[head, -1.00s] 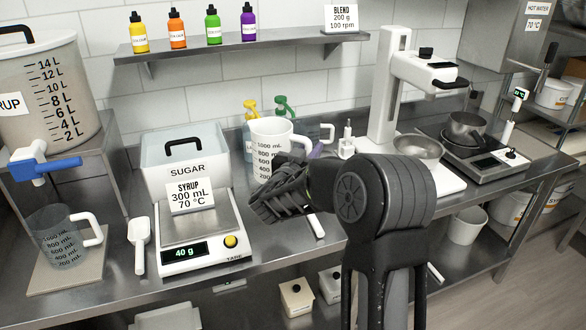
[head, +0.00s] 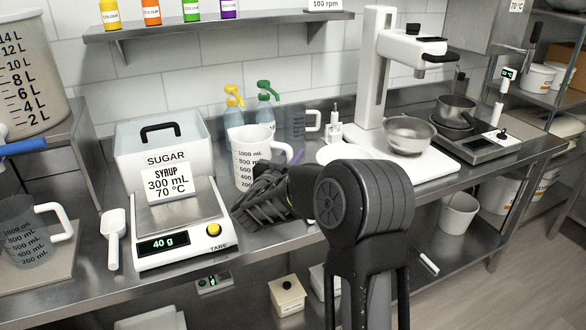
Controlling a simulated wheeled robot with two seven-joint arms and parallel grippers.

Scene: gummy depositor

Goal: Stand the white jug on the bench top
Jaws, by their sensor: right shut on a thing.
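The white jug (head: 252,158), with dark volume marks, is upright near the middle of the bench top (head: 300,238), right of the sugar box. My right gripper (head: 262,203) is at the jug's front right side and is shut on it. The gripper and wrist hide the jug's lower right part and the grip itself. I cannot tell whether the jug's base touches the bench. My left gripper is out of view.
A scale (head: 180,238) reading 40 g stands left of my gripper, with the sugar box (head: 160,150) behind it. Spray bottles (head: 234,115) and a grey jug (head: 297,122) stand behind the white jug. A depositor stand (head: 375,75) with a bowl (head: 408,135) is to the right.

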